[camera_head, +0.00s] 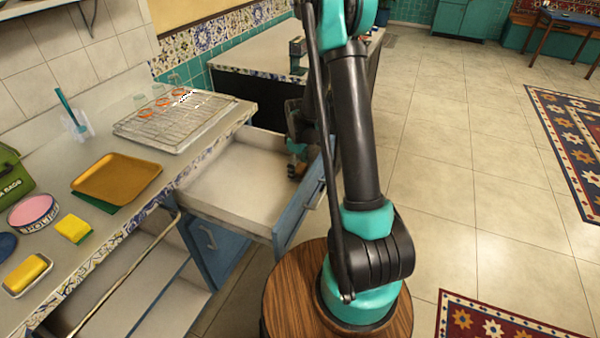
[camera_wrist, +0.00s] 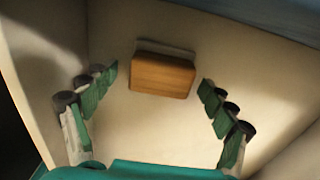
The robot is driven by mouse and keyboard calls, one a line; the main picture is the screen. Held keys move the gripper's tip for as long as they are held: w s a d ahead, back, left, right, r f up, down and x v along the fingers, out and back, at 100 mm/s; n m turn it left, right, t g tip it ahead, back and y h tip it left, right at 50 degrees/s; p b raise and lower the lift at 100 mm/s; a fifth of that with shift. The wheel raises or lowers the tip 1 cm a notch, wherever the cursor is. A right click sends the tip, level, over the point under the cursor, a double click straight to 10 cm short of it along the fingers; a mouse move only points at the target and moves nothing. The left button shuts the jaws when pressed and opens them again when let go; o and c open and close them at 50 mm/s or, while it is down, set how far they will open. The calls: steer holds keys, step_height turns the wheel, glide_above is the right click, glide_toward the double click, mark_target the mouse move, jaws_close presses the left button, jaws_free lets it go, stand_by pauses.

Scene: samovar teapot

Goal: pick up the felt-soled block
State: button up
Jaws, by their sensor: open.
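The felt-soled block (camera_wrist: 161,76) is a brown wooden block with a pale grey strip along its far edge. It lies on the floor of the open drawer (camera_head: 215,178), near the drawer's far wall in the wrist view. My gripper (camera_wrist: 158,80) is open, with its fingers spread on the left and right of the block. Gaps show between the block and both fingertips. In the head view my gripper (camera_head: 296,150) reaches down into the drawer's right end, partly behind my arm. I cannot clearly make out the block there.
The drawer's walls enclose my gripper, and its blue front (camera_head: 298,208) is close by. The drawer floor around the block is clear. On the counter are a wire rack (camera_head: 205,103), an ochre tray (camera_head: 117,178), a yellow sponge (camera_head: 74,228) and a pink tin (camera_head: 34,212).

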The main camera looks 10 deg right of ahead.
mark_target(298, 166)
steer(key=c, duration=1.2)
step_height(298, 166, up, 20)
steer(key=shift+f, duration=0.1)
stand_by(0.4)
steer(key=o, duration=0.4)
steer(key=shift+c, duration=1.4)
